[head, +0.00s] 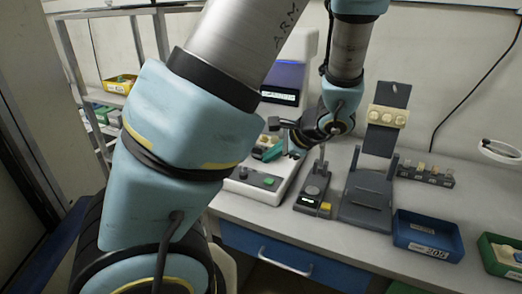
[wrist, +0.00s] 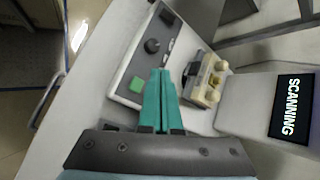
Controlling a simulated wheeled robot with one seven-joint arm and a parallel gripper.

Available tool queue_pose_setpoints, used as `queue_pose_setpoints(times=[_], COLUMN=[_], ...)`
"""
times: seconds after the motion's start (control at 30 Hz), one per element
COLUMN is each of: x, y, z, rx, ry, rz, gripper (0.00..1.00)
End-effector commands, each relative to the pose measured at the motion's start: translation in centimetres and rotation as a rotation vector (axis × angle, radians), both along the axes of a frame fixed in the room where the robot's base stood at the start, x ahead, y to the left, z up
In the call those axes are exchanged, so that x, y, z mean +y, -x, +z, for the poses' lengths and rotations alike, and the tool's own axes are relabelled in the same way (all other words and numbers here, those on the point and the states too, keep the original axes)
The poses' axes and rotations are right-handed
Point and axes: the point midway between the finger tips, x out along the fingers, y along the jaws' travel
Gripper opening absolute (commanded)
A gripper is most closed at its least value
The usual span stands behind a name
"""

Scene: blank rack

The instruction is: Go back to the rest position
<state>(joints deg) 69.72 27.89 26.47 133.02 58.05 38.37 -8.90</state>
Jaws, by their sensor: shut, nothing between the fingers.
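My gripper (head: 268,153) is over the white machine (head: 262,188) on the bench in the head view, partly hidden by my arm. In the wrist view its two teal fingers (wrist: 160,72) are together with nothing between them. Just right of the fingertips, a beige block with round knobs (wrist: 212,92) sits on the machine, apart from the fingers. The machine's screen (wrist: 291,108) reads SCANNING. Its front panel (wrist: 140,58) has a dark knob and a green button.
To the right on the bench stand a small grey device (head: 313,190), a dark stand (head: 368,203), an upright dark rack (head: 380,140) with a beige knobbed piece, a blue bin (head: 428,238) and a green bin (head: 497,258). A metal shelf (head: 68,45) stands at left.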

Motion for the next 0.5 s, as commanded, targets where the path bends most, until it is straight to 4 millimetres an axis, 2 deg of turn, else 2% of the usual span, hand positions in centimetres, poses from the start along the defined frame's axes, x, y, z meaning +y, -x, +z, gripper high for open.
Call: queue_pose_setpoints(times=[0.2,0.5], x=[5.2,9.7], y=[2.1,5.4], z=[-0.6,0.2], rx=[0.077,0.094], ry=[0.206,0.562], rz=[0.324,0.821], gripper=[0.0,0.0])
